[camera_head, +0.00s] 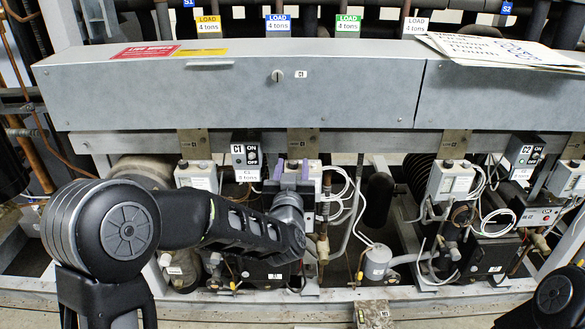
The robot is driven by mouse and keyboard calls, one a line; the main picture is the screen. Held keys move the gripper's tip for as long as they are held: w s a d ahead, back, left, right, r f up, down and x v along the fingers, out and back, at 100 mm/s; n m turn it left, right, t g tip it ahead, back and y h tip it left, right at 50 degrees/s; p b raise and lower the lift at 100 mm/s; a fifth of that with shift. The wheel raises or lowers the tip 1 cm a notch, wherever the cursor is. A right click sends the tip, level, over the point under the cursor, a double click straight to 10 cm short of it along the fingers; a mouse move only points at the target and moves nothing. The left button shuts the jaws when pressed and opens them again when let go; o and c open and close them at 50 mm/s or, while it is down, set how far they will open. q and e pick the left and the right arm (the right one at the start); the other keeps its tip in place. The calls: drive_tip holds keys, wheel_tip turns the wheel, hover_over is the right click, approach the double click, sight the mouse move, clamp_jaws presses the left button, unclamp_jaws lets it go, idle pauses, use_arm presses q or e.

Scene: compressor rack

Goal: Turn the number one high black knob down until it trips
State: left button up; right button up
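My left arm comes in from the left, and its gripper (292,170) is at the top of a light grey control box (313,182) below the middle of the long metal housing. Its two purple fingertips are apart, one on each side of a small dark knob (293,164) on top of that box. I cannot tell whether they touch the knob. The gripper body and wrist hide the front of the box. A brown tag (303,142) hangs just above; its print is too small to read. My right gripper is out of view; only part of my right arm shows at bottom right.
Another control box (197,178) with dark knobs stands to the left, and a further one (450,182) to the right. An ON/OFF switch box marked C1 (246,157) is close beside the gripper. The grey housing (240,95) overhangs above. Pipes and white cables crowd the right side.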

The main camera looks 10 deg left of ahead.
use_arm(q)
drive_tip(key=s+d, duration=0.1)
drive_tip(key=s, duration=0.6)
drive_tip(key=shift+s+d, duration=0.2)
drive_tip(key=shift+s, duration=0.15)
idle(0.5)
drive_tip(key=s+d+f+m+g+h+p, duration=0.1)
drive_tip(key=s+d+f+g+h+p, duration=0.25)
drive_tip(key=f, duration=0.75)
drive_tip(key=s+d+f+m+g+h, duration=0.1)
drive_tip(key=s+d+f+g+h, duration=0.2)
drive_tip(key=s+d+f+g, duration=0.5)
drive_tip(key=s+a+f+g+p, duration=0.1)
drive_tip(key=s+f+g+p, duration=0.1)
drive_tip(key=s+f, duration=0.5)
drive_tip(key=s+a+f+n+g+p, duration=0.1)
drive_tip(key=s+f+g+p, duration=0.2)
drive_tip(key=s, duration=1)
wheel_tip(320, 180, down, 4)
drive_tip(key=shift+s+a+g+h+p, duration=0.2)
drive_tip(key=shift+s+g+h+p, duration=0.2)
drive_tip(key=shift+p, duration=0.8)
